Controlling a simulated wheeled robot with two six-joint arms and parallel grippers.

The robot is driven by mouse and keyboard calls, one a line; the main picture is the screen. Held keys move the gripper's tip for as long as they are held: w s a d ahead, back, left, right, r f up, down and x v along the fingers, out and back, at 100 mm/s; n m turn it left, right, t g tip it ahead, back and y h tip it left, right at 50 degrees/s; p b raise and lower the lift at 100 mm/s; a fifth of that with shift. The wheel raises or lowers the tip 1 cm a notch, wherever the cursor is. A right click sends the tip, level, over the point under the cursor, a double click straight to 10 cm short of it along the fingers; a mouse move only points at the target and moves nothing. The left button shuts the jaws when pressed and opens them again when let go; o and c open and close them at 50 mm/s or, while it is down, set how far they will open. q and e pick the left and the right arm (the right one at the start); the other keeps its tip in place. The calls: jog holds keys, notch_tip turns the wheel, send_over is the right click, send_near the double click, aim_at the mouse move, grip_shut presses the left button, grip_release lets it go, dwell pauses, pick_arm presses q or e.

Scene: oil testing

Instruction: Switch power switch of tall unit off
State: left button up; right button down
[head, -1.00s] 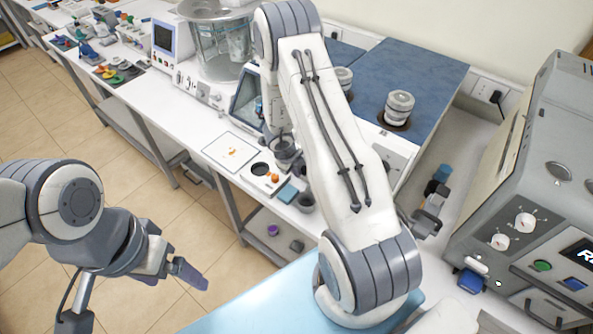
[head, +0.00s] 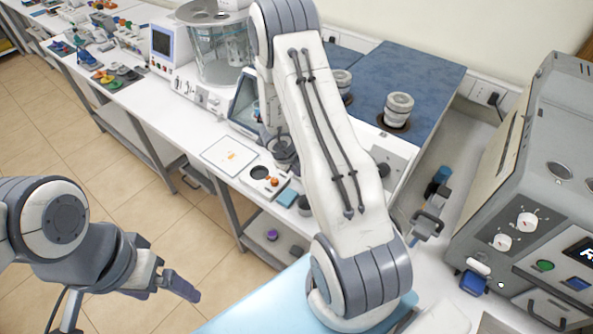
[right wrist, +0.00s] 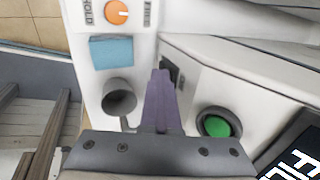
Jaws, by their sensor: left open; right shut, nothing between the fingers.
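A pale unit with a dark rocker switch (right wrist: 170,72) on its panel shows in the right wrist view. A round green button (right wrist: 215,124) sits to the lower right of the switch. I cannot tell whether the switch is on or off. My right gripper (right wrist: 159,76) is shut and empty, its fingertips right beside the switch; contact is unclear. In the head view my right arm hides that gripper and the switch. My left gripper (head: 180,286) is open and empty, over the floor at the lower left.
Beside the right gripper are an orange knob (right wrist: 119,12), a blue square (right wrist: 111,52) and a grey cup (right wrist: 119,98). A large grey unit (head: 558,150) stands at the right. A glass-bath instrument (head: 222,62) stands farther back. The tiled floor at left is clear.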

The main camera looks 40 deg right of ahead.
jog(key=shift+a, duration=0.1)
jog(key=shift+s+a, duration=0.1)
jog(key=shift+a, duration=0.2)
jog(key=a, duration=0.2)
jog(key=s+a+b, duration=0.1)
jog(key=shift+a+r, duration=0.15)
jog(key=shift+r, duration=0.1)
jog(key=w+p+v, duration=0.1)
jog(key=p+v, duration=0.2)
jog(key=v, duration=0.7)
jog(key=shift+s+d, duration=0.35)
jog(key=shift+s, duration=0.1)
jog(key=shift+r, duration=0.1)
jog(key=b, duration=0.4)
jog(key=f+b, duration=0.1)
jog(key=b, duration=0.3)
jog(key=shift+a+f+y, duration=0.15)
jog(key=shift+f+y, duration=0.15)
